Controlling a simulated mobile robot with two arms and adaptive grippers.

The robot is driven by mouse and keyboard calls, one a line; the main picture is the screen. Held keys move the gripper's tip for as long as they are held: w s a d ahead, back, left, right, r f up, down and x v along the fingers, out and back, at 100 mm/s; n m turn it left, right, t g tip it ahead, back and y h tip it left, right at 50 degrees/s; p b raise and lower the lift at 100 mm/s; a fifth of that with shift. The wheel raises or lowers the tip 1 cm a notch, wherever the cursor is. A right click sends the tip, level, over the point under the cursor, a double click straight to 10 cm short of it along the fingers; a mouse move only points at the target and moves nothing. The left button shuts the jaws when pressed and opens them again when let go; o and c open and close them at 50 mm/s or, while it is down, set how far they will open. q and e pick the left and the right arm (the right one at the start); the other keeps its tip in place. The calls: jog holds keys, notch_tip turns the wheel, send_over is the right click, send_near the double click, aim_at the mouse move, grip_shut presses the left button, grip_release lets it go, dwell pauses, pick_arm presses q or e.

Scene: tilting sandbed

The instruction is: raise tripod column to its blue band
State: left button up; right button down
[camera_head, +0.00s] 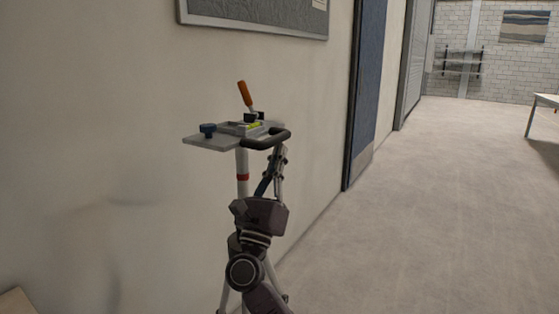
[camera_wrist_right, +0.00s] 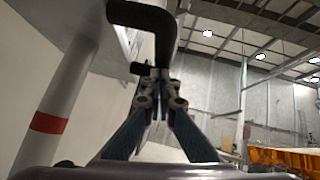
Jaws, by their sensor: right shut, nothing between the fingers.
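The tripod stands by the wall, with a flat grey top plate (camera_head: 205,142) on a white column (camera_head: 242,160). A red band (camera_head: 243,177) circles the column; it also shows in the right wrist view (camera_wrist_right: 48,123). No blue band shows in either view. A black bar handle (camera_head: 268,141) juts from the plate's right side and looms above the fingers in the wrist view (camera_wrist_right: 145,17). My right gripper (camera_head: 279,152) is shut and empty, its tips pointing up just below the handle; whether they touch it I cannot tell. My arm hides the lower column. My left gripper is out of view.
On the plate are an orange-handled lever (camera_head: 244,94), a blue knob (camera_head: 208,129) and a yellow-green level (camera_head: 252,125). The wall is close behind and left. A blue door (camera_head: 367,90) stands farther back. Open floor (camera_head: 430,220) lies to the right.

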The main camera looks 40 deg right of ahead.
jog(key=shift+r, duration=0.4)
jog(key=v, duration=1.2)
jog(key=shift+f, duration=0.4)
